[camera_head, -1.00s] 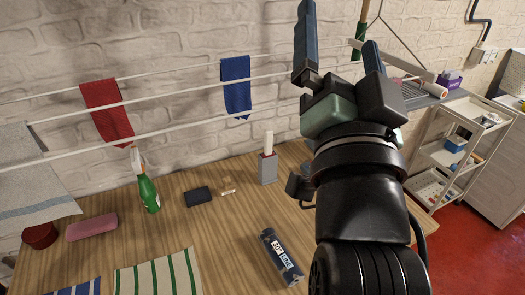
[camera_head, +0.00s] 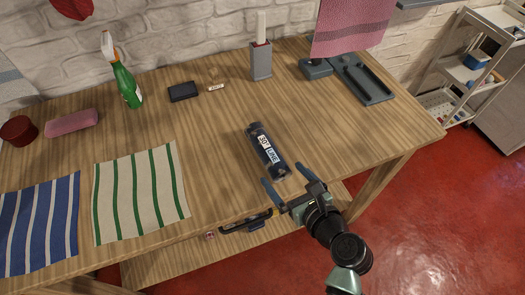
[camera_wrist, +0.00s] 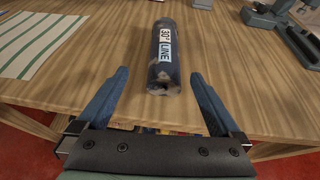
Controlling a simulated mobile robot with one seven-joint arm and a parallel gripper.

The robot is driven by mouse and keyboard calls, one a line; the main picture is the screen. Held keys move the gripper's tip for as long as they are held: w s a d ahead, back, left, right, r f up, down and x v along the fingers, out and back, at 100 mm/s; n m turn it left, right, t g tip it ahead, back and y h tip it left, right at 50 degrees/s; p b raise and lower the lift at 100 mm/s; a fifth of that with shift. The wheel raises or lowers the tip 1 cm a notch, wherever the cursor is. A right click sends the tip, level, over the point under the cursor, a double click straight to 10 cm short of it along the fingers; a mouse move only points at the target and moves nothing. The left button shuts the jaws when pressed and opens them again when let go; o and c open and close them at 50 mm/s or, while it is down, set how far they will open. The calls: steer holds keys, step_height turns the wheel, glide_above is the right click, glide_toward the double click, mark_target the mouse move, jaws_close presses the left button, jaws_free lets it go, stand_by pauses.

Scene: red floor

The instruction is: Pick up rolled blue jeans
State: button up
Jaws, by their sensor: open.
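The rolled blue jeans (camera_head: 267,150) lie on the wooden table near its front edge, a dark roll with a white label reading "30° LINE". In the wrist view the roll (camera_wrist: 164,72) lies ahead of the fingertips, centred between them, its near end facing me. My gripper (camera_head: 284,178) is open and empty at the table's front edge, just short of the roll's near end. Its two blue fingers (camera_wrist: 160,74) stand apart on either side in the wrist view. No contact with the roll shows.
The wooden table (camera_head: 210,130) is clear around the roll. A green-striped cloth (camera_head: 140,195) and a blue-striped cloth (camera_head: 40,225) lie left. A grey holder (camera_head: 261,64), a spray bottle (camera_head: 125,80) and a grey tray (camera_head: 362,82) stand further back.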

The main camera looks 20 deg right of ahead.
mark_target(279, 170)
steer(key=x, duration=0.4)
steer(key=shift+w, duration=0.1)
steer(key=shift+d+b+x, duration=0.15)
steer(key=shift+b+x, duration=0.05)
steer(key=shift+x, duration=1.2)
steer(key=shift+d+b+x, duration=0.15)
steer(key=shift+x, duration=1.3)
steer(key=shift+w+r, duration=0.1)
steer(key=shift+r, duration=0.05)
steer(key=shift+c, duration=0.3)
steer(key=shift+r, duration=0.1)
jaws_close()
step_height(279, 170, up, 10)
steer(key=shift+p, duration=1.25)
